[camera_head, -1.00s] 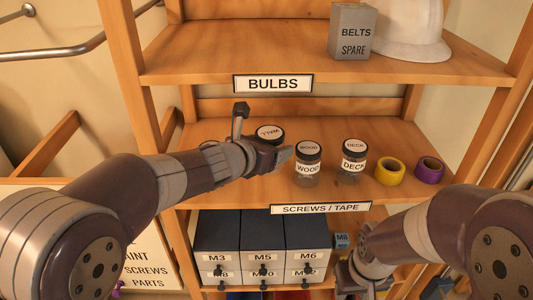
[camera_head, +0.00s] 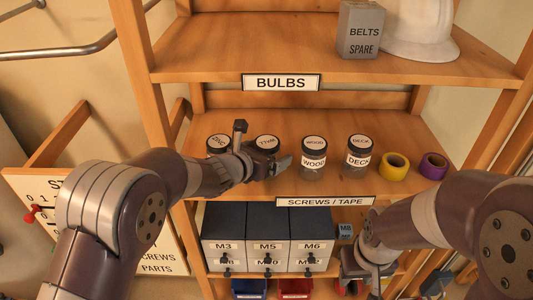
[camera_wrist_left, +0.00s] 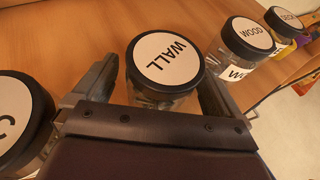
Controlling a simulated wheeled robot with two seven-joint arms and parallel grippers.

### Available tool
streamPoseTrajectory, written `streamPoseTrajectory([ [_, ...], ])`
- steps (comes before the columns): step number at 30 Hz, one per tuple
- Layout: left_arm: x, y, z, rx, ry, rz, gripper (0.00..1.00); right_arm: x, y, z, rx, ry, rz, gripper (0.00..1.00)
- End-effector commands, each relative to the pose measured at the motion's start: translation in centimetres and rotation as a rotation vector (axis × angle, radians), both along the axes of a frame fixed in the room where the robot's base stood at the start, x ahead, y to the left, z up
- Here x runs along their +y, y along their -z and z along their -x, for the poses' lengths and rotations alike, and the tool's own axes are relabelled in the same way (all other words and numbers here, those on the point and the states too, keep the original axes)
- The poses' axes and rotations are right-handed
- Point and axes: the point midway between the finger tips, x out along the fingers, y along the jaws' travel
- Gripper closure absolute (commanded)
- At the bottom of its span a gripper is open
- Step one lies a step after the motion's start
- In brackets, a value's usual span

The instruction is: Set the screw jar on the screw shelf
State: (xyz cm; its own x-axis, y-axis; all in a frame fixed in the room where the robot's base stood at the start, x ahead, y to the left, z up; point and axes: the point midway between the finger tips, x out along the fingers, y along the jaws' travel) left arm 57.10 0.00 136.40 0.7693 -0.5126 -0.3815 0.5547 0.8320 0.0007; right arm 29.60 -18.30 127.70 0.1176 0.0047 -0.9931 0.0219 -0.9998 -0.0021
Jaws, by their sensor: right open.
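The jar labelled WALL (camera_head: 266,142) stands on the middle shelf, between a jar labelled ZINC (camera_head: 218,143) and the WOOD jar (camera_head: 314,155). The DECK jar (camera_head: 358,152) stands further right. My left gripper (camera_head: 275,165) is at the WALL jar and hides its lower part in the head view. In the left wrist view, the WALL jar (camera_wrist_left: 165,60) sits between the spread fingers of my left gripper (camera_wrist_left: 155,95), with a gap beside the left finger. The middle shelf carries a SCREWS / TAPE sign (camera_head: 325,201). My right gripper (camera_head: 368,270) is open and empty, low by the drawers.
Yellow tape (camera_head: 394,167) and purple tape (camera_head: 433,166) lie right of the jars. The BULBS shelf (camera_head: 230,60) above holds a BELTS SPARE box (camera_head: 358,30) and a white helmet (camera_head: 420,35). Drawers (camera_head: 268,235) stand below. The shelf behind the jars is clear.

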Motion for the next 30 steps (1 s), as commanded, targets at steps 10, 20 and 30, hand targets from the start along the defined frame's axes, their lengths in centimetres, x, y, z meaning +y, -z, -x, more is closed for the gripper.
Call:
streamPoseTrajectory([
  [10,0.3,-0.3,0.4,-0.002,-0.001,0.000,0.01,0.0,0.1,0.0,-0.001,0.000,0.000,0.57],
  [20,3.8,-2.8,5.6,-0.004,-0.002,0.000,0.01,0.0,2.4,0.0,0.000,0.000,0.000,0.57],
  [30,6.1,-4.7,9.0,0.000,-0.001,0.000,0.01,0.0,3.1,0.0,0.000,0.000,0.000,0.57],
])
